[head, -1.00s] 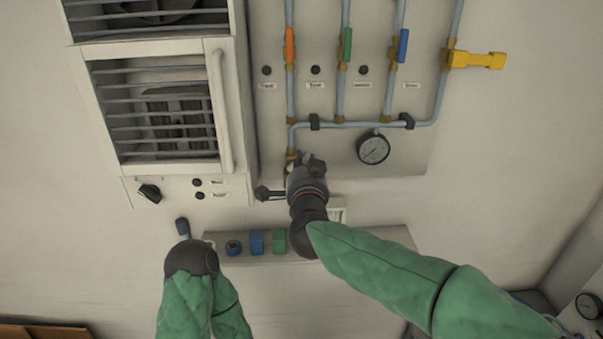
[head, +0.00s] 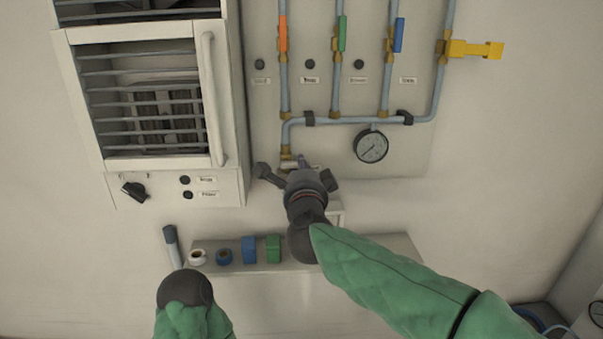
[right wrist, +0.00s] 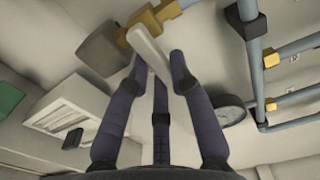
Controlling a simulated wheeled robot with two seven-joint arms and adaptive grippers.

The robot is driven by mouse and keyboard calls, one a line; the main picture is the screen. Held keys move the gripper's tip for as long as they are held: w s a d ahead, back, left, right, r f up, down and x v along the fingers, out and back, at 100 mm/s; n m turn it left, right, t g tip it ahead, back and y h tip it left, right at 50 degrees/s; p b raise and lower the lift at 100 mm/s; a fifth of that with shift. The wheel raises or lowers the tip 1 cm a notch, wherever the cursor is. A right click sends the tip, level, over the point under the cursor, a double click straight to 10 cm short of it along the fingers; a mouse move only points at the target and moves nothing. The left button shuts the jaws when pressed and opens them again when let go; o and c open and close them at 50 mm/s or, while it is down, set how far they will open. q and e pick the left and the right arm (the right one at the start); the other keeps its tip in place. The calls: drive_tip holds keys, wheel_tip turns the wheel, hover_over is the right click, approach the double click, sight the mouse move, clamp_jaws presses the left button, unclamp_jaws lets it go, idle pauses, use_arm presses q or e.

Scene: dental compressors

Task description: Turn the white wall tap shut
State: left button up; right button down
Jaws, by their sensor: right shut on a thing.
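The white tap's lever (right wrist: 150,46) shows in the right wrist view as a pale flat bar on a brass valve body (right wrist: 139,38). My right gripper (right wrist: 160,62) is shut on this lever, with dark fingers on either side of it. In the head view my right gripper (head: 300,171) is at the lower left end of the blue-grey wall pipe and hides most of the tap. Of my left arm only the sleeve and a dark rounded wrist part show at the bottom; its fingers are not visible.
Above are pipes with orange (head: 283,34), green (head: 342,33) and blue (head: 399,35) handles, and a yellow-handled valve (head: 475,49). A gauge (head: 371,146) is right of my gripper. A vented cabinet (head: 150,100) stands left. A shelf (head: 340,262) below holds tape rolls and blocks.

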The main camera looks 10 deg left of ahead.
drive_tip(key=shift+f, duration=0.15)
idle(0.3)
drive_tip(key=c, duration=1.1)
unclamp_jaws()
drive_tip(key=v, duration=1.2)
